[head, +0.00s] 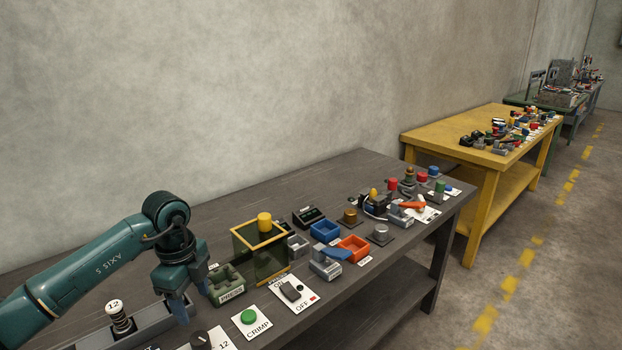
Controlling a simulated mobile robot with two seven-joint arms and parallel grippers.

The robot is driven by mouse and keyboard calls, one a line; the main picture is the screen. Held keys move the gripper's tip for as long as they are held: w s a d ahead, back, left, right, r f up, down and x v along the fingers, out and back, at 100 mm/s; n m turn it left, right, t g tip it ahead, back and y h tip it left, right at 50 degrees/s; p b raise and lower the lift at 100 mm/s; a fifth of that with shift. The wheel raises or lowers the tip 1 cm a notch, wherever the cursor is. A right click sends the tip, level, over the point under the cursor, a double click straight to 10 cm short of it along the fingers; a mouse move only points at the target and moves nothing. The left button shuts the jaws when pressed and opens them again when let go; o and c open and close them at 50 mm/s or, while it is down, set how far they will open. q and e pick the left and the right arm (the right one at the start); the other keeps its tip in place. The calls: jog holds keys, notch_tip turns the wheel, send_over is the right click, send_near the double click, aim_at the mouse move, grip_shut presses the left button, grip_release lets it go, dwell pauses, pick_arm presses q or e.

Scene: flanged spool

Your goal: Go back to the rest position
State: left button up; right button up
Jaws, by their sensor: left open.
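My left gripper (178,305) hangs from the teal arm at the lower left of the head view. It points down over the dark bench, with its fingers apart and nothing seen between them. It is just left of the green PRESS fixture (226,287) and right of the spring post marked 12 (120,318). Whether the fingers touch the bench or a part below cannot be told. My right gripper is not in view. No flanged spool can be clearly picked out.
The dark bench (300,187) carries a yellow-framed box (262,262), a green CRIMP button (248,316), a switch panel (293,292), a blue bin (324,231) and an orange bin (353,247). A yellow table (440,133) stands beyond. The rear bench strip is clear, and floor is free at right.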

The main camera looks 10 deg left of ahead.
pick_arm(q)
jog(key=s+d+f+m+h, duration=0.1)
jog(key=s+d+m+h, duration=0.15)
jog(key=d, duration=0.45)
jog(key=s+d+f+m+g+h, duration=0.1)
jog(key=s+d+f+h, duration=0.1)
jog(key=d+h, duration=0.35)
jog(key=s+d+f+m+h, duration=0.1)
jog(key=s+d+m+h, duration=0.1)
jog(key=d, duration=0.6)
jog(key=s+d+r+n+t+h, duration=0.2)
jog(key=s+d+r+t+h, duration=0.1)
jog(key=d+r+t+h, duration=0.25)
jog(key=w+a+f+n+t+y, duration=0.2)
jog(key=a+f+n+t+y, duration=0.25)
jog(key=n+t, duration=0.8)
jog(key=s+a+f+n+g+y, duration=0.3)
jog(key=s+f+y, duration=0.1)
jog(key=s+f, duration=0.2)
jog(key=s+a+f+n+g+y, duration=0.3)
jog(key=s+f, duration=0.3)
jog(key=f, duration=0.3)
jog(key=shift+a+n+y, duration=0.25)
jog(key=shift+n+y, duration=0.25)
jog(key=shift+y, duration=0.1)
jog(key=shift+w, duration=0.1)
jog(key=shift+c, duration=0.3)
